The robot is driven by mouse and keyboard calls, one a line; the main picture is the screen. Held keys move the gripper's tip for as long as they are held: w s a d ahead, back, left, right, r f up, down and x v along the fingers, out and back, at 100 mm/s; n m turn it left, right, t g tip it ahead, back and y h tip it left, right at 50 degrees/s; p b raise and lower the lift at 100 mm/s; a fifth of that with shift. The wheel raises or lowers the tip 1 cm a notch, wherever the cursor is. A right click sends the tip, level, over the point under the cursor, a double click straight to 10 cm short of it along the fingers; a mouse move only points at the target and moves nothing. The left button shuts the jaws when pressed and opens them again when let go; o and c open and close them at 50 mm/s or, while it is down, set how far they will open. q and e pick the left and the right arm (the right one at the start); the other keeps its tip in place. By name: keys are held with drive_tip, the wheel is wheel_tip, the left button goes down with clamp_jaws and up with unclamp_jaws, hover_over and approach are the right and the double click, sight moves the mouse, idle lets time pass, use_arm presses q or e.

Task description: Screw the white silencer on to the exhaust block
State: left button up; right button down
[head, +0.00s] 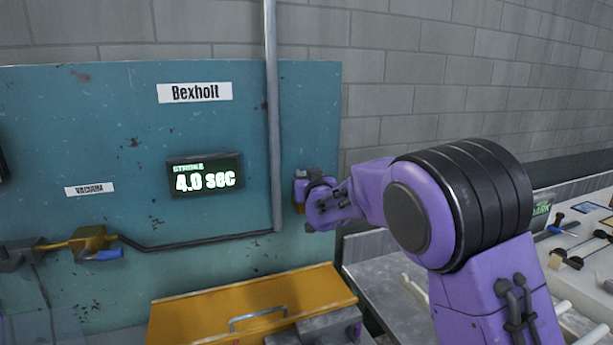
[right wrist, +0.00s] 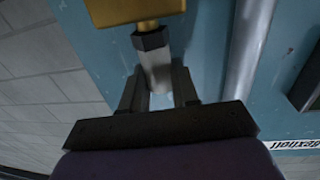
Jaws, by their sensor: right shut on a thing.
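In the right wrist view, my right gripper (right wrist: 159,80) is shut on the white silencer (right wrist: 154,62), with one finger on each side of its pale round body. The silencer's dark grey hex end (right wrist: 150,41) points to the brass-coloured exhaust block (right wrist: 132,9) at the top edge. The hex end appears to meet the block; I cannot tell how far any thread is engaged. In the head view, my right gripper (head: 306,205) is at the right edge of the teal panel, and the wrist hides the silencer. My left gripper is not in view.
The teal panel (head: 110,130) carries a vertical grey pipe (head: 271,120) and a display (head: 204,177) reading "4.0 sec". A yellow box (head: 215,303) stands below. A brass valve (head: 90,238) is at left. A bench with tools (head: 585,240) is at right.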

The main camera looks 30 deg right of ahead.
drive_tip(key=shift+m+g+h+p, duration=0.3)
drive_tip(key=shift+m+h+p, duration=0.1)
drive_tip(key=shift+h, duration=0.3)
